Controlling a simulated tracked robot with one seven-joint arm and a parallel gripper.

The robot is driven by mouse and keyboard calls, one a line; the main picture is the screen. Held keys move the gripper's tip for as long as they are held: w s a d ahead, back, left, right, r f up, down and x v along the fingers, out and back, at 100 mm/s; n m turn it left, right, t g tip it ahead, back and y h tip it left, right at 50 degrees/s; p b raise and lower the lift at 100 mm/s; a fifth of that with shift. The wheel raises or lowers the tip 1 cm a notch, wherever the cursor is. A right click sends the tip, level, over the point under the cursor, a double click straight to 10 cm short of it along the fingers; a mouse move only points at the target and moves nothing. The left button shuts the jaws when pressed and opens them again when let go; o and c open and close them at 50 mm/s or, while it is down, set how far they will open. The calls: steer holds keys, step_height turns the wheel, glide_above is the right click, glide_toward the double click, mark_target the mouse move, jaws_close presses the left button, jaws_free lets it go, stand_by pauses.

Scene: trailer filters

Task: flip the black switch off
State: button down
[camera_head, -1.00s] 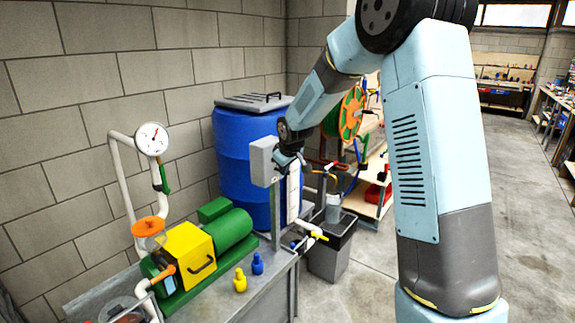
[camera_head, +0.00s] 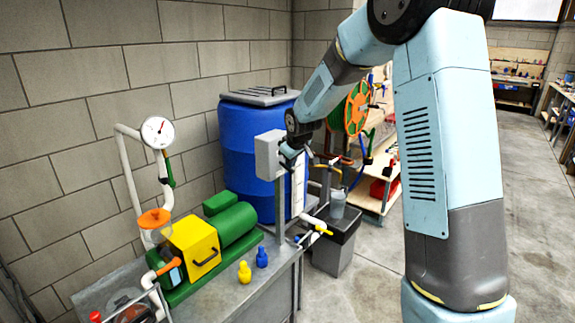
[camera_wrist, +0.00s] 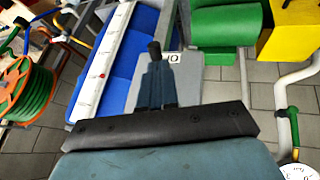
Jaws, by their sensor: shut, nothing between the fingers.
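The black switch (camera_wrist: 154,48) is a short dark lever on the face of a grey box, seen in the wrist view just beyond my fingertips. A small white label marked with I and O (camera_wrist: 174,57) is to its right. The grey switch box (camera_head: 268,155) stands on a post at the bench's edge in the head view. My gripper (camera_wrist: 156,66) is shut and empty, its fingers pointing at the lever. Whether the tips touch the lever I cannot tell. In the head view my gripper (camera_head: 291,153) is at the box's right side, and the switch itself is hidden there.
A blue barrel (camera_head: 250,165) stands behind the box. A green pump with a yellow cover (camera_head: 192,250), white pipes and a gauge (camera_head: 158,132) are at the left. Yellow (camera_head: 244,271) and blue (camera_head: 262,257) bottles stand on the bench. A grey bin (camera_head: 329,256) is at right.

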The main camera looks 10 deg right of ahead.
steer(key=shift+r, duration=0.1)
steer(key=s+d+r, duration=0.1)
steer(key=s+r, duration=0.6)
steer(key=s, duration=0.3)
steer(key=shift+s+d+r, duration=0.15)
steer(key=shift+s+r, duration=0.05)
steer(key=shift+r, duration=0.15)
stand_by(0.4)
